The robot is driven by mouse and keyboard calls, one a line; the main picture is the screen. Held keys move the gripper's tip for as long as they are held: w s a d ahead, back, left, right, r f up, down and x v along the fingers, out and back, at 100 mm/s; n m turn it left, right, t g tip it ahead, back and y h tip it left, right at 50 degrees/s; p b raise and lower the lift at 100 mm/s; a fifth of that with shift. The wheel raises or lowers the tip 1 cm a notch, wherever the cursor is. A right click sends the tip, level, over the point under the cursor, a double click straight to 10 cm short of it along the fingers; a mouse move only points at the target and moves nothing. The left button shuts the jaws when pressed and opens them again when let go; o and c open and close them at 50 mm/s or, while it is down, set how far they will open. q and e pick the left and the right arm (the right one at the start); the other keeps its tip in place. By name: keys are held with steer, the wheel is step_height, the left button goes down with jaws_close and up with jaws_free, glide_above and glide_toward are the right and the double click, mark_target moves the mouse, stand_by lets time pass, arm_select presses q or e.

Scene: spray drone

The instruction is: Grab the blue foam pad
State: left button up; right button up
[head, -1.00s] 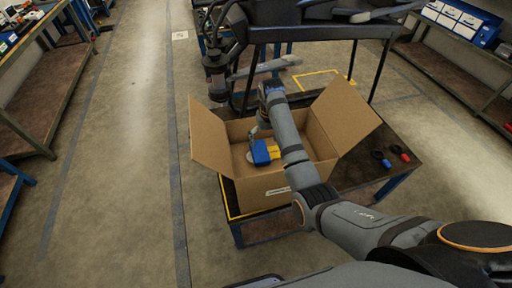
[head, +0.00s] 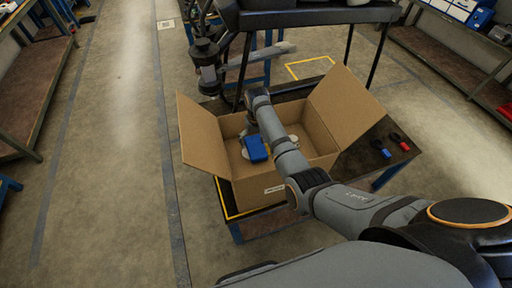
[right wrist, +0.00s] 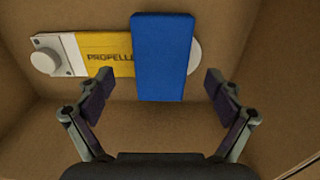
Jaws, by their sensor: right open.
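The blue foam pad (head: 255,148) is in the open cardboard box (head: 262,190). In the right wrist view the blue foam pad (right wrist: 163,55) lies upright in the picture across a yellow piece marked "PROPELLE" (right wrist: 103,48), covering its right part. My right gripper (right wrist: 158,80) is open and empty, its fingers spread to either side of the pad's lower part in that view. I cannot tell how far above the pad they are. In the head view my right arm reaches into the box and mostly hides the gripper. My left gripper is not in view.
The box stands on a dark table (head: 350,165) with its flaps spread. A blue clip (head: 381,149) and a red clip (head: 401,143) lie right of it. The dark drone frame (head: 310,15) stands behind. Shelves line both sides, with open floor at left.

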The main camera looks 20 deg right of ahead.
mark_target(256, 147)
step_height(256, 147, down, 2)
steer(key=shift+s+a+f, duration=0.1)
steer(key=shift+f, duration=0.1)
steer(key=shift+w+f, duration=0.2)
steer(key=shift+f, duration=0.25)
steer(key=shift+s+r, duration=0.1)
steer(key=c, duration=0.8)
steer(key=shift+c, duration=0.2)
